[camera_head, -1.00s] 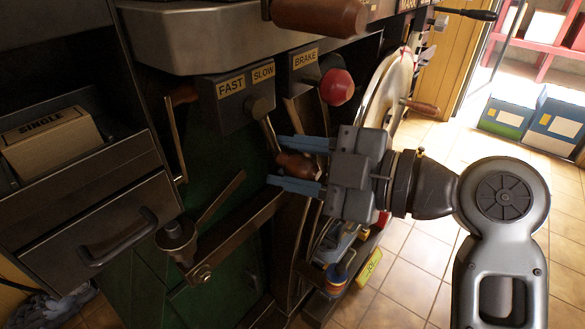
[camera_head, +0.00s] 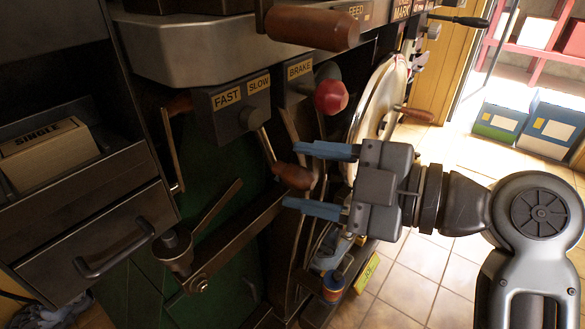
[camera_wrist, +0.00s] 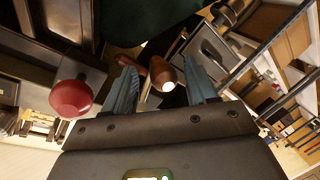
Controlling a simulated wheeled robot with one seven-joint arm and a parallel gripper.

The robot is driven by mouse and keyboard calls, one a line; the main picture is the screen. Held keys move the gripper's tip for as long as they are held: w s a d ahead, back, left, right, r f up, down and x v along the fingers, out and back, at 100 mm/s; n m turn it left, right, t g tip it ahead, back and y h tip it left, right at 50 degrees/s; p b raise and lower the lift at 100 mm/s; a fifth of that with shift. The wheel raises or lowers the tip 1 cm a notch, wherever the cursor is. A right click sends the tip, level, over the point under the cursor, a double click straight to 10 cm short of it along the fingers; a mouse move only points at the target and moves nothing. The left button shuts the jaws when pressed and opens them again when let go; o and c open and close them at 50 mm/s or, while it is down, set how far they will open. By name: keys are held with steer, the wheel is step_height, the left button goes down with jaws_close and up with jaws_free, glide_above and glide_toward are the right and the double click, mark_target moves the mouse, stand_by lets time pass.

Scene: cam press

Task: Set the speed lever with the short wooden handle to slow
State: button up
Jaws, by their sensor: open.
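The speed lever's short wooden handle (camera_head: 293,176) hangs low on a metal rod below the FAST (camera_head: 227,97) and SLOW (camera_head: 258,83) labels. The rod slants down and to the right from its hub (camera_head: 252,117), on the SLOW side. My gripper (camera_head: 295,176) is open, with one blue finger above the handle and one below. The handle's end lies near the fingertips, with a gap to each finger. In the wrist view the handle (camera_wrist: 162,73) shows between the open fingers, its round end facing the camera.
The red brake knob (camera_head: 332,97) stands just above my gripper; it also shows in the wrist view (camera_wrist: 71,98). A larger wooden handle (camera_head: 312,27) juts out above. A smaller wooden handle (camera_head: 178,105) is at the left. The flywheel (camera_head: 376,115) is behind my gripper.

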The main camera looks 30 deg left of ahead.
steer(key=shift+w+d+r, duration=0.1)
steer(key=shift+d+r, duration=0.1)
steer(key=shift+d, duration=0.95)
steer(key=shift+w+d+r, duration=0.1)
steer(key=shift+d+r, duration=0.1)
steer(key=shift+d, duration=0.95)
